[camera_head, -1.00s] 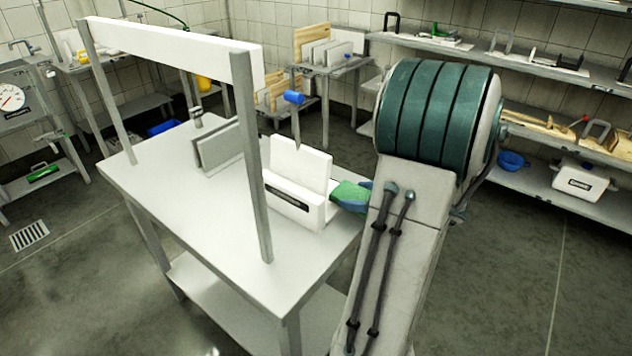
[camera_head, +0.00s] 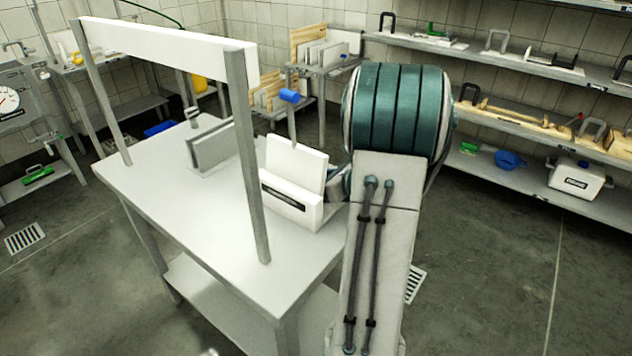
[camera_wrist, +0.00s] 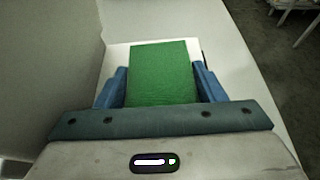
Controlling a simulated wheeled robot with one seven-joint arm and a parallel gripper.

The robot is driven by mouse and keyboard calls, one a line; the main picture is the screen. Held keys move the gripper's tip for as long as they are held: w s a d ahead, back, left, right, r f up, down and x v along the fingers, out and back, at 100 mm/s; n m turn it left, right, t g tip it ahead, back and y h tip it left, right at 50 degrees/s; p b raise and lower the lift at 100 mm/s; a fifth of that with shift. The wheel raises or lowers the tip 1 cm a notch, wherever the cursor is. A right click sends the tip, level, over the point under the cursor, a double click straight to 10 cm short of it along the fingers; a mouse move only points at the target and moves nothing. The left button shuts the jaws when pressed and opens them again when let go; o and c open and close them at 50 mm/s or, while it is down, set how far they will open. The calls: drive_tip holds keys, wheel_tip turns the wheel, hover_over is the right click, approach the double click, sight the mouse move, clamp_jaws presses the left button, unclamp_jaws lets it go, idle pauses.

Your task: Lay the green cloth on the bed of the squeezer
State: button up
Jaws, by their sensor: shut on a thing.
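The green cloth (camera_wrist: 162,72) is a flat rectangle in the wrist view. My gripper (camera_wrist: 160,80) has its two blue fingers at the cloth's left and right sides and is shut on it. The cloth's far end shows above a white surface; I cannot tell whether it touches. In the head view my arm hides the gripper and cloth. What looks like the squeezer (camera_head: 290,205) is a white block with a dark label, an upright white plate and a blue-knobbed lever, at the table's right edge, just left of my arm. Its bed is not clearly visible.
The squeezer stands on a white table (camera_head: 195,220). Shelves (camera_head: 540,185) line the back right.

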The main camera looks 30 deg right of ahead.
drive_tip(key=o, duration=1.1)
drive_tip(key=shift+f, duration=0.1)
drive_tip(key=shift+c, duration=0.2)
drive_tip(key=shift+r, duration=0.2)
drive_tip(key=p+v, duration=0.1)
drive_tip(key=v, duration=1.1)
